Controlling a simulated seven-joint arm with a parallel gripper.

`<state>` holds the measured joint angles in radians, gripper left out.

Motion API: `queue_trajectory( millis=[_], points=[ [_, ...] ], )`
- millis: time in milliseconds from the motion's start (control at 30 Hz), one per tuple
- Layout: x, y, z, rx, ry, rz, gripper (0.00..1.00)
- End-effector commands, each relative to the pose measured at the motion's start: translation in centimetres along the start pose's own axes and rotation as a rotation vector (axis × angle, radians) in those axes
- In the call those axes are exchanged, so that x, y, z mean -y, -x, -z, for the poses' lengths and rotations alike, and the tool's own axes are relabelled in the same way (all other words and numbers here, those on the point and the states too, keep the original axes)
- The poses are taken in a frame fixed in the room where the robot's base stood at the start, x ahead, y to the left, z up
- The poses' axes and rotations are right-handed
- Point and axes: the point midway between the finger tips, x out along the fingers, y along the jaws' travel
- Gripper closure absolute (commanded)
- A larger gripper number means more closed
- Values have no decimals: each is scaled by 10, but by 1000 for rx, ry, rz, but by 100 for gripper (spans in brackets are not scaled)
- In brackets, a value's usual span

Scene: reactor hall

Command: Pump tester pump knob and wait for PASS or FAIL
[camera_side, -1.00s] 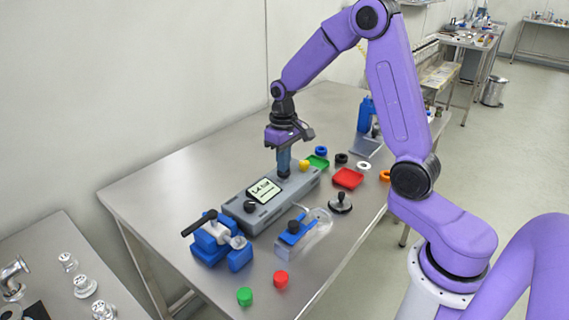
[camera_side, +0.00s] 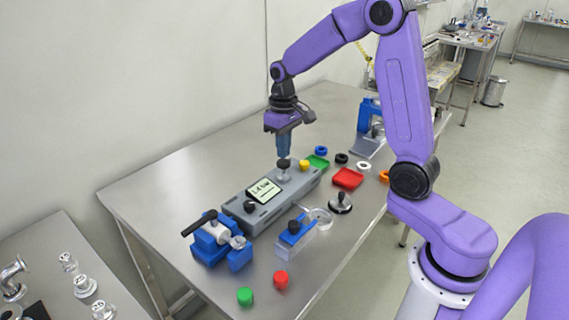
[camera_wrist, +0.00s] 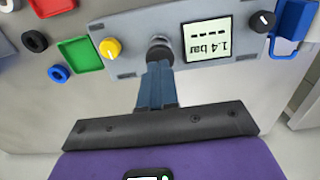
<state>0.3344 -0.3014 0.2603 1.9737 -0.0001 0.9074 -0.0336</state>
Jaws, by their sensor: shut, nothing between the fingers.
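The grey tester (camera_side: 270,214) lies on the steel table, its screen (camera_side: 264,190) facing up. In the wrist view the screen (camera_wrist: 208,38) reads 1.4 bar with a row of dashes. The black pump knob (camera_side: 284,163) stands raised on a light metal collar towards the tester's far end; it also shows in the wrist view (camera_wrist: 160,50). My gripper (camera_side: 283,155) points straight down just above the knob, its fingers shut and empty. I cannot tell whether the fingertips (camera_wrist: 157,66) still touch the knob. No PASS or FAIL shows.
On the tester are a yellow knob (camera_side: 304,166), close to the pump knob, and a black dial (camera_side: 249,206). A blue vise (camera_side: 217,241) and a clear-and-blue fixture (camera_side: 296,237) stand nearby. Red (camera_side: 348,178) and green (camera_side: 318,161) trays lie right. The table's left back is clear.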

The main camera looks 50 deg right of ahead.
Motion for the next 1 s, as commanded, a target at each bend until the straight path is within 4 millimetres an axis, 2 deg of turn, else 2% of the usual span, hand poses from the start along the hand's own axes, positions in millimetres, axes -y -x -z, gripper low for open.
queue_trajectory(
  millis=[533,1000],
  points=[
    [0,4,0,0,-1,0,100],
    [0,43,1,-2,-1,0,100]
  ],
)
